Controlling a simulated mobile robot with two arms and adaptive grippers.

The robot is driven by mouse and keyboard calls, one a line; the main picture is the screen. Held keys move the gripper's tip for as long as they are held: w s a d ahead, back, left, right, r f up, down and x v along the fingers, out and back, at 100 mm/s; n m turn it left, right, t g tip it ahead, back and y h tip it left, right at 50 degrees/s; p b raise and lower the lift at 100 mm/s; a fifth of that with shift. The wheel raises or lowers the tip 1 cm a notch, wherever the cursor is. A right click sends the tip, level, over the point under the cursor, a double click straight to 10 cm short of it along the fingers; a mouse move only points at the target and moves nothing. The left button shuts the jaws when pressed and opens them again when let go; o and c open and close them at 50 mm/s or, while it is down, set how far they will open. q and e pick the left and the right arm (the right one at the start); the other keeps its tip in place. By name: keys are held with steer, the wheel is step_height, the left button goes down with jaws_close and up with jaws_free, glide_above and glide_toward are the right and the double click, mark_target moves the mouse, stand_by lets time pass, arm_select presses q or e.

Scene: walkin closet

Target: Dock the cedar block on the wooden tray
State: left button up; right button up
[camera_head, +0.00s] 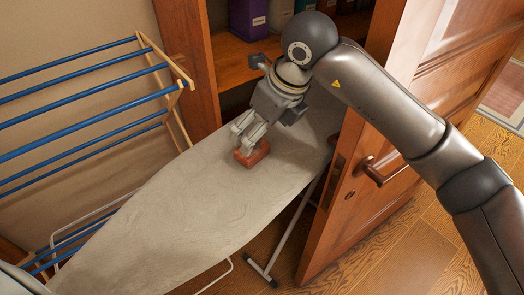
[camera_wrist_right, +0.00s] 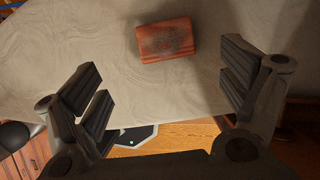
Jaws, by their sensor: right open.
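The cedar block (camera_head: 252,154) is a small reddish-brown block lying on the ironing board's grey cloth. In the right wrist view the cedar block (camera_wrist_right: 165,40) lies beyond the fingertips, in the upper middle, with a dark patch on its top face. My right gripper (camera_head: 245,137) points down just above and beside the block, partly covering it in the head view. In the wrist view the right gripper (camera_wrist_right: 165,85) has its fingers wide apart with nothing between them. My left gripper is not in view. I see no wooden tray in either view.
The ironing board (camera_head: 190,205) has bare cloth left of the block. A drying rack (camera_head: 85,95) with blue rods stands at the left. An open wooden door (camera_head: 385,150) with a handle is close on the right. A shelf (camera_head: 235,60) holds binders behind.

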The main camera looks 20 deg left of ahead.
mark_target(255, 149)
steer(key=x, duration=0.2)
steer(key=shift+w+a+f, duration=0.1)
steer(key=shift+a+f, duration=0.2)
steer(key=shift+f, duration=0.2)
steer(key=x, duration=0.2)
steer(key=p+x, duration=0.1)
steer(key=x, duration=0.1)
steer(key=shift+w, duration=0.4)
steer(key=shift+w+f, duration=0.15)
steer(key=shift+f, duration=0.45)
steer(key=c, duration=1.2)
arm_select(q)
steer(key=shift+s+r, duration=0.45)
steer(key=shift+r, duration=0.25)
arm_select(e)
steer(key=shift+r, duration=0.1)
